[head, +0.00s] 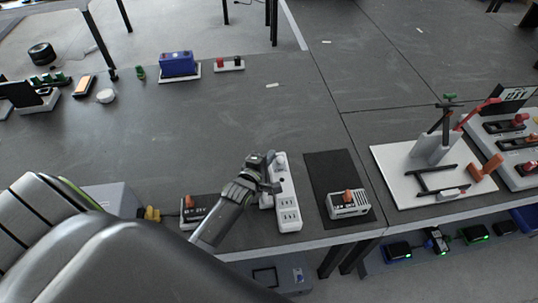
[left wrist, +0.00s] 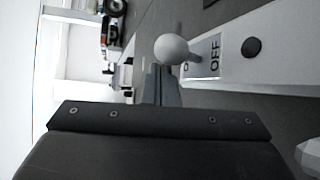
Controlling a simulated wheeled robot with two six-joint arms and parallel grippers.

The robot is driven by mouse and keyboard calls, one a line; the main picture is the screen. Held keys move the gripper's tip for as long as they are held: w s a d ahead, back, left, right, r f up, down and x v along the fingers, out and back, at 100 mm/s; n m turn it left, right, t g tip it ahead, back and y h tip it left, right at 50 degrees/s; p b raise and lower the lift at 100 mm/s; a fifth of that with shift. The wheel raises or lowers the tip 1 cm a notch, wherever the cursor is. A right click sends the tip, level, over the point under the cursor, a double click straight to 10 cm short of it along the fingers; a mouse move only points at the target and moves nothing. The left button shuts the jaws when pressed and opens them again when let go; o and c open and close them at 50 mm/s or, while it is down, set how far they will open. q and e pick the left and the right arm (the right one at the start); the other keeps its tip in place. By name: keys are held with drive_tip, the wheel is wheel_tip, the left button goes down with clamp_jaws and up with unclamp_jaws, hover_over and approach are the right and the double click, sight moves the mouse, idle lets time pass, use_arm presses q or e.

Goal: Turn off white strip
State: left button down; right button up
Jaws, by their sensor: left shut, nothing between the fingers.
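The white strip (head: 287,205) lies on the dark table near its front edge, with outlets at its near end and a pale round knob (head: 281,160) at its far end. In the left wrist view the white strip (left wrist: 285,48) shows an OFF label and a black round button. A white ball knob (left wrist: 171,49) on a short stem stands beside the label. My left gripper (head: 272,172) is at the strip's far half, beside the knob. In the left wrist view its shut, empty fingers (left wrist: 161,84) end close to the ball; I cannot tell whether they touch.
A grey device with an orange knob (head: 348,204) sits on a black mat (head: 329,164) right of the strip. Another orange-knobbed device (head: 192,213) is left of it, partly behind my arm. A white board (head: 393,161) with a stand is further right. The table behind is mostly clear.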

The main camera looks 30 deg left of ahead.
use_arm(q)
drive_tip(key=shift+s, duration=0.1)
drive_tip(key=b+v, duration=0.3)
drive_tip(key=v, duration=1.4)
drive_tip(key=shift+s, duration=0.15)
